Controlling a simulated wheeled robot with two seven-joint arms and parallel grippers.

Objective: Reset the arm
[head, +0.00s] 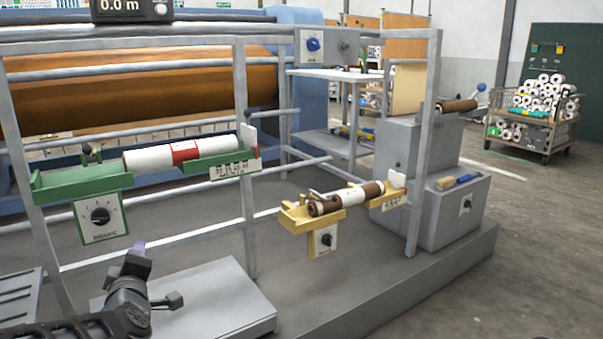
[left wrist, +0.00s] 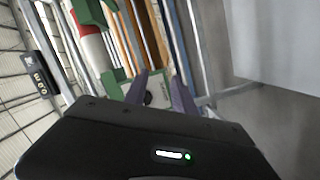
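My left gripper (head: 138,248) is low at the left in the head view, its arm coming in from the bottom left corner. Its purple fingers stand apart in the left wrist view (left wrist: 160,86), with nothing seen held between them. In the head view it appears below the green holder's dial box (head: 101,216). In the left wrist view that dial box (left wrist: 156,93) shows beyond the fingers. My right gripper is not in view.
A green holder (head: 75,184) carries a white roll with a red band (head: 150,158). A yellow holder (head: 297,219) carries a brown and white roll (head: 345,198). Grey rails (head: 243,120) stand around the press. A grey box (head: 225,300) lies beside my gripper. Open floor (head: 540,240) is at the right.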

